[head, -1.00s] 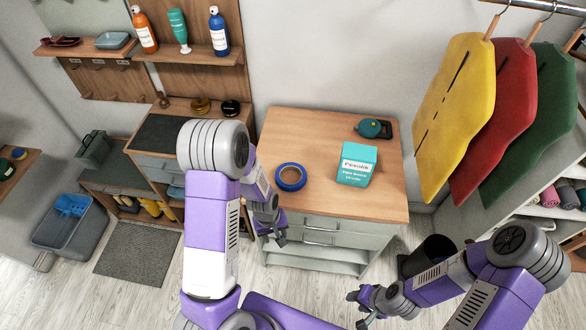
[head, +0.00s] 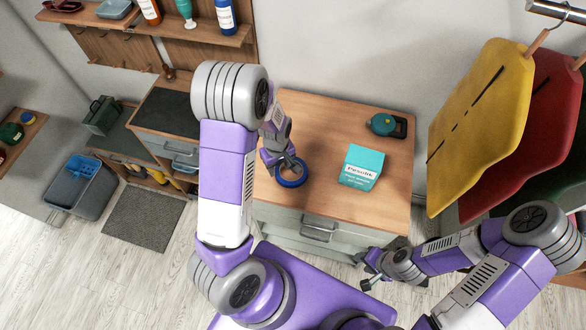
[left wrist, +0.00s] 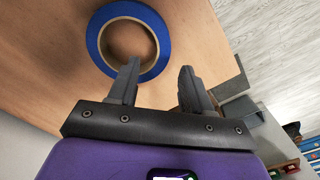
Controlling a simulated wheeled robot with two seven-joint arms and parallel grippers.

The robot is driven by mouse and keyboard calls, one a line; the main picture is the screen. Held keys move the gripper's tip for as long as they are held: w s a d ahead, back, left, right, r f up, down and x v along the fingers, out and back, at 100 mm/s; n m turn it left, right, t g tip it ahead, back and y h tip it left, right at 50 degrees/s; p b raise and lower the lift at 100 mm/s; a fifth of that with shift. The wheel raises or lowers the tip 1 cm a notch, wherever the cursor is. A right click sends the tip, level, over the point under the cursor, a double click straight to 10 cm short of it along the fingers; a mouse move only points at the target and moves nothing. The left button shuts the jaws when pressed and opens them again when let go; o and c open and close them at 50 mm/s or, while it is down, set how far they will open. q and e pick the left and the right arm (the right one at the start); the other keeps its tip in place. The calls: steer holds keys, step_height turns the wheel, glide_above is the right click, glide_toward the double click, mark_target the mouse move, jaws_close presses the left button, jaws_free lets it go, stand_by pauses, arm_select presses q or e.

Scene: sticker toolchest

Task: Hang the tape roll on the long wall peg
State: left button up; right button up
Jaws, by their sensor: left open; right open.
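The blue tape roll (head: 292,184) lies flat on the wooden top of the cabinet, near its left side. My left gripper (head: 289,164) is open over the roll and partly covers it in the head view. In the left wrist view, the roll (left wrist: 94,38) is ahead of the open left gripper (left wrist: 159,68), with one fingertip overlapping its near rim. I cannot tell whether they touch. Wooden wall pegs (head: 122,67) stick out of a board at upper left; which is the long one is unclear. My right gripper (head: 370,280) is open and empty, in front of the cabinet.
A wall shelf (head: 170,28) with bottles is at upper left. The middle of the top is clear.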

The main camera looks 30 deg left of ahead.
mark_target(280, 176)
arm_select(q)
steer(key=f, duration=0.5)
steer(key=shift+s+d+b, duration=0.1)
steer(key=shift+s+b, duration=0.15)
steer(key=shift+b, duration=0.15)
jaws_close()
